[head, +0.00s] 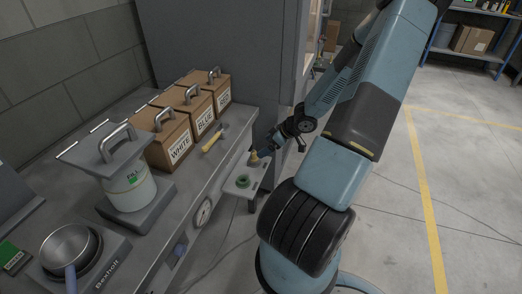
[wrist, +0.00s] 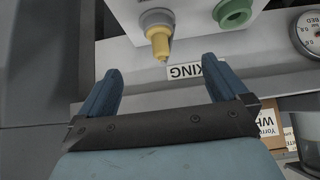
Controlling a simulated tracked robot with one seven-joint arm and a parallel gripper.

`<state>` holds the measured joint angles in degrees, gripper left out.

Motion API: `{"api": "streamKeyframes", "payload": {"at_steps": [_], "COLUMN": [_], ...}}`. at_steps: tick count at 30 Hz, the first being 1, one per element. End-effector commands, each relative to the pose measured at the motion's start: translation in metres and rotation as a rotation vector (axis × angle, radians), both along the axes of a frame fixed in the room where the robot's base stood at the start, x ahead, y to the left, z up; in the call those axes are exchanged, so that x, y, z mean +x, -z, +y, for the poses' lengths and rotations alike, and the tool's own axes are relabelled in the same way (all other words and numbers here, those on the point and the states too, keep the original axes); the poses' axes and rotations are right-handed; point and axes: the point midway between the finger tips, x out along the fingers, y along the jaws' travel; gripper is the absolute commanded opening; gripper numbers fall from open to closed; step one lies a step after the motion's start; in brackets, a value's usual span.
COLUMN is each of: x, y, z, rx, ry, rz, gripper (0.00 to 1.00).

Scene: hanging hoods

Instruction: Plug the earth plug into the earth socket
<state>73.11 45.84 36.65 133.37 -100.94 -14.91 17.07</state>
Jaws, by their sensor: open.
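The yellow plug (head: 254,160), likely the earth plug, stands at a small light-grey bracket on the bench front. In the wrist view the yellow plug (wrist: 159,40) sits in a grey round holder, above a label ending in "KING". A green ring-shaped socket (head: 243,181), likely the earth socket, is on the same bracket; it also shows in the wrist view (wrist: 233,12), right of the plug, with nothing in it. My gripper (wrist: 162,72) is open and empty, its fingers spread to either side of the plug's line but short of it. In the head view my gripper (head: 264,151) is close to the plug.
The bench holds several lidded boxes (head: 180,146), a FILL jar (head: 133,190), a yellow-handled tool (head: 214,139) and a pan (head: 70,247) on a scale. A round gauge (head: 203,213) is on the bench front. A grey cabinet (head: 220,50) rises behind. Cables lie on open floor.

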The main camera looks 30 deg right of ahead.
Motion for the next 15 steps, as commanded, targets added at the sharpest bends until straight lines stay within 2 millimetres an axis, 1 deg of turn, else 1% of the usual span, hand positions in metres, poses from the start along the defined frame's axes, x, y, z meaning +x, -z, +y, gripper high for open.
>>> {"api": "streamKeyframes", "payload": {"at_steps": [15], "x": [0.025], "y": [0.038], "z": [0.021], "rx": [0.003], "ry": [-0.001], "rz": [0.003], "gripper": [1.00]}}
